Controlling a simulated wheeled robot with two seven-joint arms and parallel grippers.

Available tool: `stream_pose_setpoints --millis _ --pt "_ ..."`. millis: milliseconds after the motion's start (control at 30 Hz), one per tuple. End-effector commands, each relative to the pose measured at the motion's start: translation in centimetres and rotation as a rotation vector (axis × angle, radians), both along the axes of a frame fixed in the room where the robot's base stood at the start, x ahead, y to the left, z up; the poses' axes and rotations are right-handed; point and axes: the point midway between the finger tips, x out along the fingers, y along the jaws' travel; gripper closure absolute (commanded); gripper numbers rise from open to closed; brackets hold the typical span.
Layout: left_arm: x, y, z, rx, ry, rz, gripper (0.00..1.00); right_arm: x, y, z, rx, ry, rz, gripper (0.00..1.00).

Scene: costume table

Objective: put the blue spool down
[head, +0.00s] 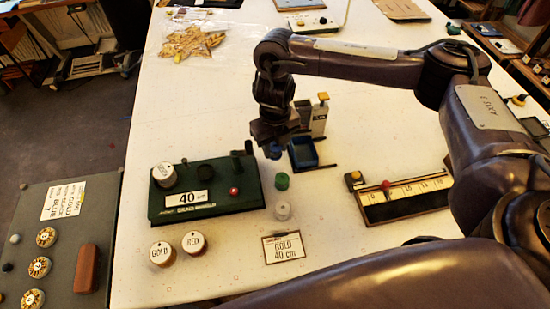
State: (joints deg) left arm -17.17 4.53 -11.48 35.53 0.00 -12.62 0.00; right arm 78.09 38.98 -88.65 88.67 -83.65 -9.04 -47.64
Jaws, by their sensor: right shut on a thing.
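My right gripper (272,143) reaches in from the right over the middle of the white table. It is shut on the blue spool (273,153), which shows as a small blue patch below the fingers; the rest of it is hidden. A green spool (282,181) stands just below it in the picture, and a pale grey spool (282,211) stands nearer. I cannot tell how high the blue spool is above the table. My left gripper is not in view.
A dark green board (225,205) with a "40" sign lies left of the spools. A blue tray (303,153) is close to the gripper's right. A "GOLD 40 cm" card (284,247) lies in front, and a ruler board (405,197) lies right.

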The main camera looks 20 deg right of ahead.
Motion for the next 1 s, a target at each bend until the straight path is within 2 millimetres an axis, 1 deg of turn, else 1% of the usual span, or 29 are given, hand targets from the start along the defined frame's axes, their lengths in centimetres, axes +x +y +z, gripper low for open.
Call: stream_pose_setpoints --millis 33,233,400,467,767,900,933,1000 --pt "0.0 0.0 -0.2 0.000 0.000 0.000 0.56 -0.1 0.1 -1.0 0.002 0.003 -0.002 0.92" --pt "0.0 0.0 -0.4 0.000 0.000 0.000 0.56 0.0 0.0 -2.4 0.001 0.000 -0.001 0.92" --pt "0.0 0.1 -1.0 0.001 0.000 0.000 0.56 -0.1 0.1 -4.8 0.002 0.003 -0.002 0.92" --pt "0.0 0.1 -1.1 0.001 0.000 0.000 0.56 0.0 0.1 -5.4 0.001 0.001 0.000 0.92" --pt "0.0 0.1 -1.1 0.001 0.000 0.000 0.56 0.1 0.0 -5.5 0.000 -0.002 0.000 0.92" --pt "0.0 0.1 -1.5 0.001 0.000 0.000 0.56 0.1 0.0 -6.0 0.000 -0.001 0.000 0.92" --pt "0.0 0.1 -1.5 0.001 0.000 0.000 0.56 0.1 0.0 -6.0 0.000 -0.002 0.000 0.66" --pt "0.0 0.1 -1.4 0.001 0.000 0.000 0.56 0.1 0.0 -5.9 0.000 -0.002 0.000 0.56"
